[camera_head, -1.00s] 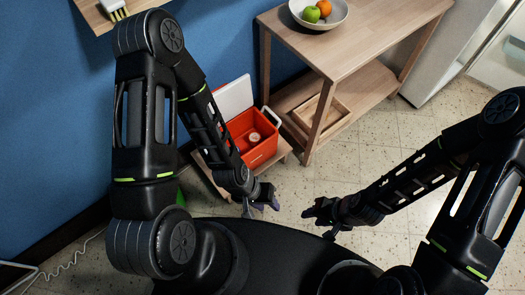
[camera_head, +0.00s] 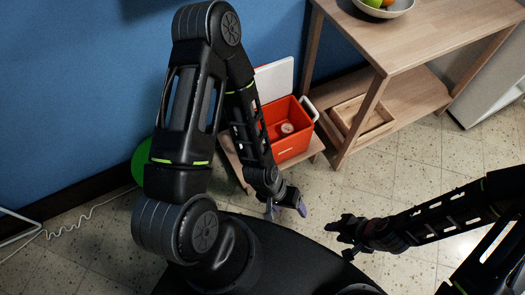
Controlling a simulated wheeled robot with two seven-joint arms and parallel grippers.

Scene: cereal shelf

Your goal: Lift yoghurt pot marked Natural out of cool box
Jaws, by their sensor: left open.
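The red cool box (camera_head: 291,147) stands open on a low wooden stand, its white lid (camera_head: 274,79) tilted up at the back. A small round pale pot (camera_head: 287,128) sits inside it; its marking is too small to read. My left gripper (camera_head: 287,210) is open and empty, in front of and below the box in the picture, apart from it. My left forearm passes just left of the box and hides part of its left side. My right gripper (camera_head: 338,241) is further right over the floor, away from the box; its finger opening is not clear.
A wooden shelf unit (camera_head: 425,40) stands right of the box, with a bowl of fruit (camera_head: 384,8) on top and a wooden tray (camera_head: 364,118) on its lower shelf. A green round object (camera_head: 142,160) is behind my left arm. The tiled floor (camera_head: 400,165) at right is clear.

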